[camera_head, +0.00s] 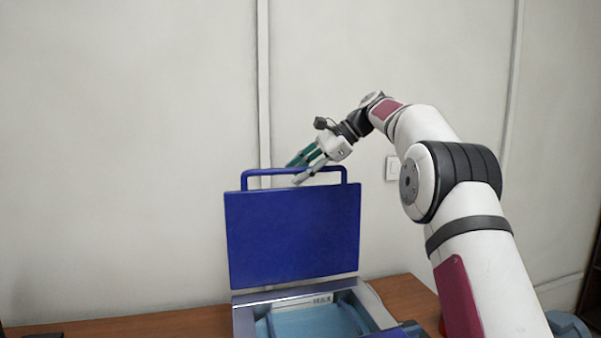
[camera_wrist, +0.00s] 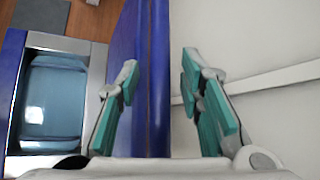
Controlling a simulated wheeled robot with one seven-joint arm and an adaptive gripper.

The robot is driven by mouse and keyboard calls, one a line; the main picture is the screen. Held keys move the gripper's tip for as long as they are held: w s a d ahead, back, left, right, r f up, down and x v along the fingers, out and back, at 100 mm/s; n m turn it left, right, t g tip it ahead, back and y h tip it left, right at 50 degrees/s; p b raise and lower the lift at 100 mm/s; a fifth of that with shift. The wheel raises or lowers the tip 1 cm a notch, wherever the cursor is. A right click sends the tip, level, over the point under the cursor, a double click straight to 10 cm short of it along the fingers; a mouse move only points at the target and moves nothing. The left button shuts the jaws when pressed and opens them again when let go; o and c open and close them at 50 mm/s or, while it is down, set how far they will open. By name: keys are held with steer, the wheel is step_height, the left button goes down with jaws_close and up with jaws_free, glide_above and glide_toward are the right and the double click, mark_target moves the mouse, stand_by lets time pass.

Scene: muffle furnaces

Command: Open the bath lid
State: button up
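The bath lid (camera_head: 292,236) is a blue panel standing upright above the back of the bath, with a blue bar handle (camera_head: 245,174) along its top edge. The bath (camera_head: 243,323) is open below it, with a light-blue basin inside. My gripper (camera_head: 294,172) is at the handle, at the top of the lid. In the wrist view my gripper (camera_wrist: 160,85) has its two green-padded fingers apart, one on each side of the blue lid (camera_wrist: 128,75). The bath basin (camera_wrist: 52,100) shows at the left there. Whether a finger touches the handle I cannot tell.
The bath stands on a brown wooden table (camera_head: 160,325). A pale wall (camera_head: 120,130) is close behind the lid. A white wall switch (camera_head: 392,168) is to the right of the lid, behind my arm. The table left of the bath is mostly clear.

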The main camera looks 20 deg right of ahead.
steer(key=shift+d, duration=0.1)
steer(key=v, duration=0.7)
stand_by(0.4)
steer(key=shift+s+d+r, duration=0.1)
steer(key=shift+r, duration=0.05)
stand_by(0.4)
steer(key=s+a+r+n+h, duration=0.2)
steer(key=s+a+r, duration=0.1)
steer(key=s+a, duration=0.25)
steer(key=s+a+f+n+h, duration=0.2)
steer(key=s+a+n+h, duration=0.15)
steer(key=s, duration=0.85)
steer(key=s+d+f+n+h, duration=0.1)
steer(key=s+f+n, duration=0.4)
steer(key=s+f, duration=0.5)
steer(key=s+d+f+n+h, duration=0.2)
steer(key=s+f+n, duration=0.3)
steer(key=s+f, duration=0.5)
steer(key=s, duration=0.8)
steer(key=shift+d+f+h, duration=0.2)
steer(key=shift+f+h, duration=0.05)
steer(key=shift+h, duration=0.1)
